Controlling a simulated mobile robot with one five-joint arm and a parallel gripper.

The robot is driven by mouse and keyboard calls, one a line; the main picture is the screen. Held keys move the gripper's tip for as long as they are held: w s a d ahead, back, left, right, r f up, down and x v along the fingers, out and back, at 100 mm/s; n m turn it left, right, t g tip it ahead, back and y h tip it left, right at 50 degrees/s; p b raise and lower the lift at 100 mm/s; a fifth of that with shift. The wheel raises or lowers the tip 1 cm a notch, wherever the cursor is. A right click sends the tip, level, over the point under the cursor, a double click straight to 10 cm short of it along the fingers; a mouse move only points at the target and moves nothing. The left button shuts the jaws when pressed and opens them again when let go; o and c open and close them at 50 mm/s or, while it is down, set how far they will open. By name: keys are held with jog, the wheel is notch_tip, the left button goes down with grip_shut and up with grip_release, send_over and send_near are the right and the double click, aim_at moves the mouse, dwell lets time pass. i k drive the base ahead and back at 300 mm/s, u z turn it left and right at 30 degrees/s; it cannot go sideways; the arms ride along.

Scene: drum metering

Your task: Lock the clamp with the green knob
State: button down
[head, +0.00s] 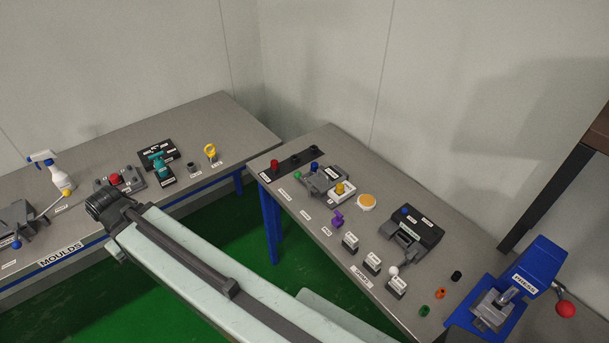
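A small green knob (297,176) shows at the left side of a grey device (324,181) on the right-hand table. The grey device looks like the clamp, but it is small here and I cannot tell whether its lever is open or locked. A blue knob (314,167) stands at its back, and a white block with a yellow knob (340,187) is at its front right. My pale arm crosses the lower middle of the head view and ends in a dark joint over the left table's front edge. I see no gripper fingers.
On the right table (290,226) are a red knob (274,165), an orange dome (366,202), a purple piece (337,218), a black device (416,229) and several labelled blocks. A blue press (541,262) stands at right. The left table (225,119) holds other fixtures. A gap separates the tables.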

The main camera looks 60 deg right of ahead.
aim_at(298, 174)
jog(key=z, duration=2.7)
jog(key=k, duration=1.4)
jog(key=u, duration=0.65)
jog(key=i, duration=1)
jog(key=z, duration=0.1)
